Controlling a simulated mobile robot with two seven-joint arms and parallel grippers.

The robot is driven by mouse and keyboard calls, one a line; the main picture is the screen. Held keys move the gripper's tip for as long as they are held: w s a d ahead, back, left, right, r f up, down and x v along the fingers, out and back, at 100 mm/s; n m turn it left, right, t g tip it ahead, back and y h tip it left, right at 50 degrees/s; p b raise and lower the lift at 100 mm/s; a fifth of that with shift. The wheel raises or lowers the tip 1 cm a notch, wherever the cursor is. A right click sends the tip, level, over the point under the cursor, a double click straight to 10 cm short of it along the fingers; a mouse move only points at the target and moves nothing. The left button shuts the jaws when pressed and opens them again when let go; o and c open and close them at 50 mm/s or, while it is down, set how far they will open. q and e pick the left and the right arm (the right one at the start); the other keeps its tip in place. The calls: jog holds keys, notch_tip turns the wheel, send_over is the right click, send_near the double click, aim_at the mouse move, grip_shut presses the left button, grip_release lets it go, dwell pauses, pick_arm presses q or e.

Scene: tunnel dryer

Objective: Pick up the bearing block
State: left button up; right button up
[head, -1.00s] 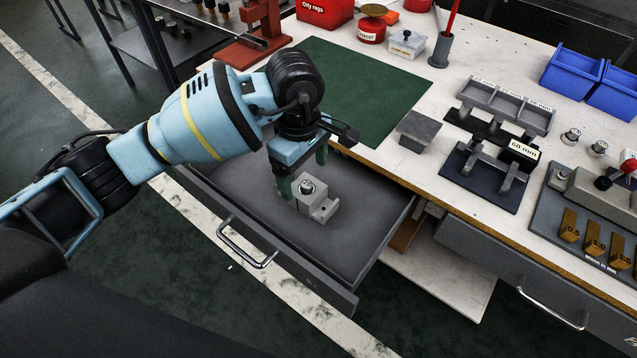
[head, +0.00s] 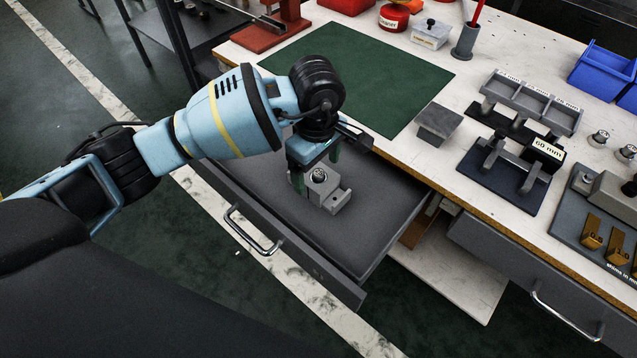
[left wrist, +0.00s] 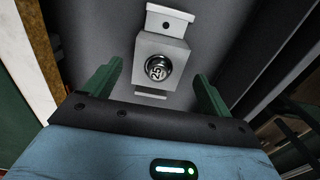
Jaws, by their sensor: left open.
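The bearing block (head: 330,198) is a light grey block with a step and a round metal piece on top. It sits in the open grey drawer (head: 384,196). In the left wrist view the bearing block (left wrist: 160,50) lies ahead, and the metal piece is marked "25". My left gripper (head: 317,165) hangs over the block from above, with its green fingers apart. In the left wrist view the fingers of my left gripper (left wrist: 155,88) stand to either side of the block's near end, with gaps, and hold nothing. My right gripper is not in view.
The drawer's front with its handle (head: 250,232) faces the floor side. The worktop above carries a green mat (head: 360,75), a grey block (head: 437,123) near its edge, a dark stand labelled 60 mm (head: 512,175) and blue bins (head: 602,70).

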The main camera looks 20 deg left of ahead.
pick_arm(q)
notch_tip(320, 180, down, 4)
jog(key=shift+w+d+r, duration=0.1)
jog(key=shift+c, duration=0.2)
jog(key=c, duration=1.3)
jog(key=shift+r+p, duration=0.3)
jog(key=shift+r, duration=4.75)
